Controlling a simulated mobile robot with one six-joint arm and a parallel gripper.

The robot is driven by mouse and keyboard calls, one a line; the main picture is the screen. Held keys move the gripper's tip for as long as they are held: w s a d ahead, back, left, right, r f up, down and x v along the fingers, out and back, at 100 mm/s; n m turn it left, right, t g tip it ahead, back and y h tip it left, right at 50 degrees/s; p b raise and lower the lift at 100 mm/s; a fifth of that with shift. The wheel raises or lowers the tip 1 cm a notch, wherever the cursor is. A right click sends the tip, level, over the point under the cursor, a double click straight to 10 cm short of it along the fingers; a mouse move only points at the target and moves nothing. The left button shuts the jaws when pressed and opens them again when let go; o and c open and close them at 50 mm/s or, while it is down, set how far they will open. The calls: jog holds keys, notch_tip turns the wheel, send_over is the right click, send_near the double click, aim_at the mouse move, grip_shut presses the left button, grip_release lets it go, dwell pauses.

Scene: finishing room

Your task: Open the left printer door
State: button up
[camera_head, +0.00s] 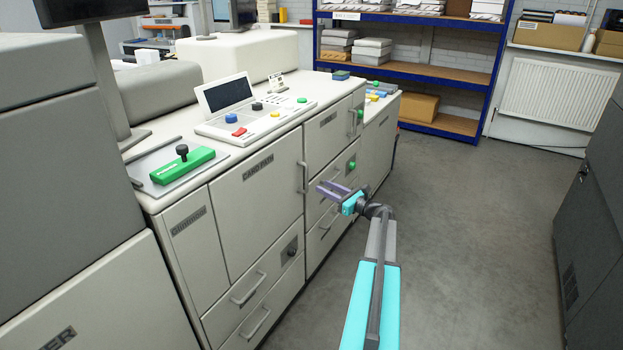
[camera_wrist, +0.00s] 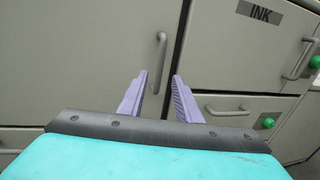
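The printer's large left door (camera_head: 258,208), with a label that looks like "CARD PATH", is closed flush in the cabinet front. Its upright grey bar handle (camera_head: 303,177) is at the door's right edge. In the wrist view, this door (camera_wrist: 85,60) fills the left side and its handle (camera_wrist: 160,51) stands ahead between the finger lines. My gripper (camera_head: 326,188), with purple fingers, is in front of the cabinet, to the right of the handle. The wrist view shows its fingers (camera_wrist: 161,76) apart, with nothing between them. The fingers appear short of the handle.
The "INK" door (camera_wrist: 255,45) with its own handle is to the right, above drawers with a green knob (camera_head: 351,166). Drawers with bar handles (camera_head: 248,288) sit below the left door. Open grey floor (camera_head: 470,230) lies right of my arm, bounded by a dark cabinet (camera_head: 595,220).

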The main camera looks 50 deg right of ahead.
jog(key=w+p, duration=0.1)
jog(key=w, duration=0.8)
jog(key=shift+a, duration=0.2)
jog(key=shift+c, duration=0.3)
grip_shut()
